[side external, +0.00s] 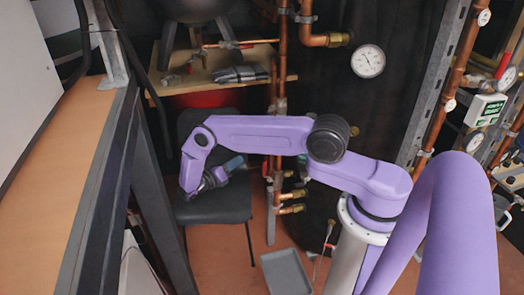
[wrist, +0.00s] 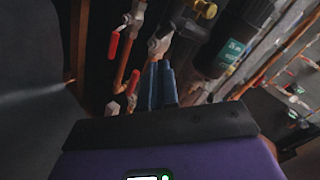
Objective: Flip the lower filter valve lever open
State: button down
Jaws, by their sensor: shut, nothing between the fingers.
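I cannot tell for sure which is the lower filter valve lever. A black cylinder with a teal label (wrist: 235,50), perhaps the filter, is at the right. My gripper (wrist: 162,70) has its blue fingers together and empty, apart from the levers in the picture. In the side view my gripper (side external: 234,163) is above the black chair, left of the copper pipes; the red levers there are not clear.
Copper pipes (side external: 282,70) run vertically near my gripper, with brass fittings (side external: 292,209) low down. A black chair (side external: 215,205) stands below my forearm. A wooden shelf (side external: 195,80) is behind. A grey tray (side external: 286,274) lies on the floor.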

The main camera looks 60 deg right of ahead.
jog(key=s+a+f+n+g+h, duration=0.1)
jog(key=s+f+n+h, duration=0.2)
jog(key=s+f+n, duration=0.15)
jog(key=d+r+n, duration=0.1)
jog(key=d+r, duration=0.3)
jog(key=d, duration=0.7)
jog(key=shift+s+d+r, duration=0.25)
jog(key=shift+d+r, duration=0.05)
jog(key=shift+d, duration=0.05)
jog(key=shift+r+n, duration=0.1)
jog(key=shift+n, duration=0.45)
jog(key=shift+w+r+n+t, duration=0.15)
jog(key=shift+n+t, duration=0.25)
jog(key=shift+n, duration=0.1)
